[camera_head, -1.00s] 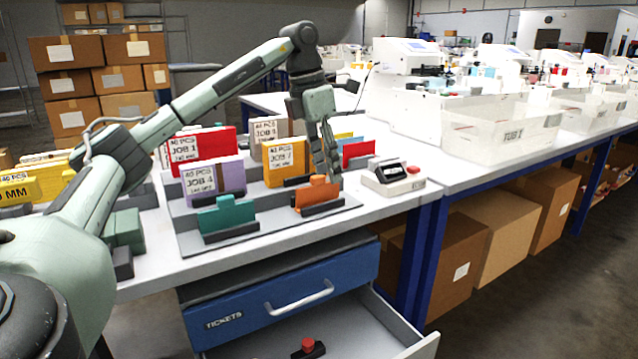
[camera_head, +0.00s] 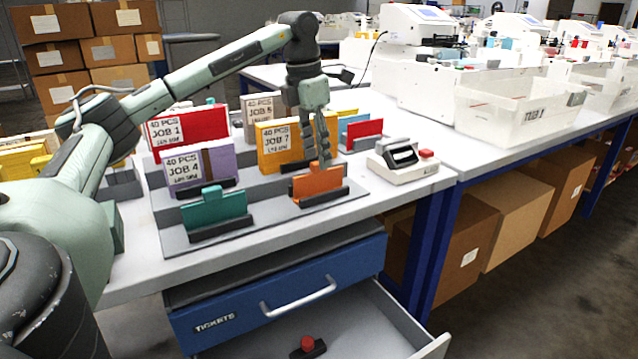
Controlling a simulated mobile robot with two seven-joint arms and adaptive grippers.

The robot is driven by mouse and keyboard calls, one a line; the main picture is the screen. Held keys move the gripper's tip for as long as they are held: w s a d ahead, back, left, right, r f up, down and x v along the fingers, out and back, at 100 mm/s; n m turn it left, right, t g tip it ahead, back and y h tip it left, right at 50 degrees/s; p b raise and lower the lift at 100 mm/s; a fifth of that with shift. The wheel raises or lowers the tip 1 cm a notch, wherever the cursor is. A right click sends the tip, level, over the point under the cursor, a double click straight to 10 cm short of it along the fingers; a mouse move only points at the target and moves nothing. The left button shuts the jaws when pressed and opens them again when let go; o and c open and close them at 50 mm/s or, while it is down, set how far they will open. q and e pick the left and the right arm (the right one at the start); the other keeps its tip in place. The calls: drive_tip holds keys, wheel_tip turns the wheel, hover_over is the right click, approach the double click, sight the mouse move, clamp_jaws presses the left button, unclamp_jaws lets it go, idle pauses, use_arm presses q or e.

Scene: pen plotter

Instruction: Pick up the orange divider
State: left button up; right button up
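The orange divider (camera_head: 316,186) is a flat upright plate with a small top tab. It stands in a dark slotted holder (camera_head: 324,199) at the front right of the grey rack board (camera_head: 262,222). My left gripper (camera_head: 319,160) points down right at the divider's top tab, its fingers overlapping the tab in the picture. I cannot tell whether the fingers are around the tab or only above it, nor how far apart they are. My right gripper is not in view.
A teal divider (camera_head: 214,210) stands to the left. Behind are a purple JOB 4 block (camera_head: 218,163), a yellow JOB 7 block (camera_head: 272,150) and a red JOB 1 block (camera_head: 205,125). A device with a red button (camera_head: 402,163) sits to the right. An open drawer (camera_head: 375,335) juts out below.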

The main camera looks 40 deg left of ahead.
sight(319, 179)
use_arm(q)
wheel_tip(319, 179, down, 2)
drive_tip(key=shift+w+f, duration=0.1)
drive_tip(key=shift+w, duration=0.05)
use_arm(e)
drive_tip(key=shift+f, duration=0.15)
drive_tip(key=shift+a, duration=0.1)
use_arm(q)
clamp_jaws()
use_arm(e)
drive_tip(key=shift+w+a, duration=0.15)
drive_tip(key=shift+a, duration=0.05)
